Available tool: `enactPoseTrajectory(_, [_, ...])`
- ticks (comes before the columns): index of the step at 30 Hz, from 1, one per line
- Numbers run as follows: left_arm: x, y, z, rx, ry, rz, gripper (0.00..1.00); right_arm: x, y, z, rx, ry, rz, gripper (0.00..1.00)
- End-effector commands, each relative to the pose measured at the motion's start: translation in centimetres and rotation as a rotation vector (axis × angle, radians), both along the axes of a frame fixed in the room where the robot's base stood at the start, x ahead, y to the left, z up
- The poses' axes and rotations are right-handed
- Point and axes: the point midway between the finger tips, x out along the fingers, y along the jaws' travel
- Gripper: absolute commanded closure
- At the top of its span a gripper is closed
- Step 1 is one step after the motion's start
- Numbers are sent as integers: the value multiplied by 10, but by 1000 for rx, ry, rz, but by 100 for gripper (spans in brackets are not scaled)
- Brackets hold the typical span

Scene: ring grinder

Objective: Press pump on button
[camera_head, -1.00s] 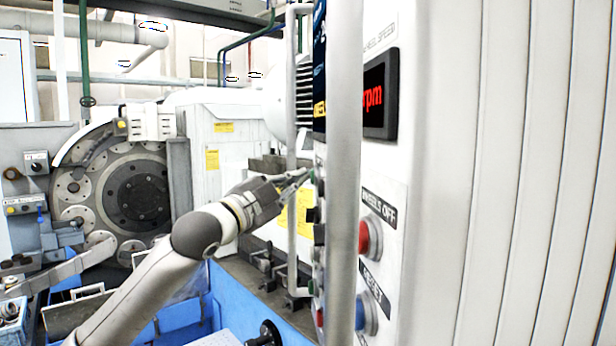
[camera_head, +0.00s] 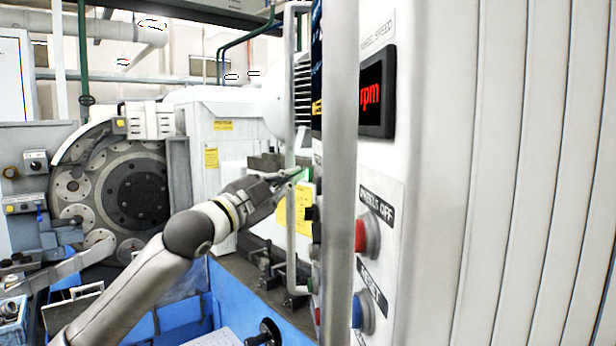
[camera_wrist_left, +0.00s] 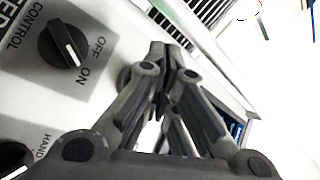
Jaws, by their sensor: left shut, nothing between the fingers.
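The control panel (camera_head: 400,180) stands on the right, seen at a steep angle. A small green button (camera_head: 306,174) shows on its near-edge-on face; its label cannot be read, so I cannot tell if it is the pump on button. My left gripper (camera_head: 294,172) is shut and empty, its fingertips just left of the green button, with a small gap seeming to show. In the left wrist view the closed fingers (camera_wrist_left: 165,52) point toward the panel edge and hide part of the panel. A black OFF/ON knob (camera_wrist_left: 63,45) lies left of them.
A vertical grey handle bar (camera_head: 340,180) crosses in front of the panel, and a thinner bar (camera_head: 291,235) stands beside my gripper. A red button (camera_head: 368,236) and a blue button (camera_head: 361,313) protrude from the panel. Another dark knob (camera_wrist_left: 14,157) sits lower left in the wrist view.

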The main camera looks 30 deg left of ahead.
Motion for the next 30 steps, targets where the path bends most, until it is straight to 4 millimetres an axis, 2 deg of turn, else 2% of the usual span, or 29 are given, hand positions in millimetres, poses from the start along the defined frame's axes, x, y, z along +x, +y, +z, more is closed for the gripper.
enactPoseTrajectory(12, [-3,4,-1,0,2,1,100,0,-1,-1,-1,0,0,47])
enactPoseTrajectory(24, [-24,36,-2,3,2,3,100,0,-1,-11,-1,0,0,47])
enactPoseTrajectory(30, [-30,44,0,1,0,1,100,0,-1,-13,-1,0,0,47])
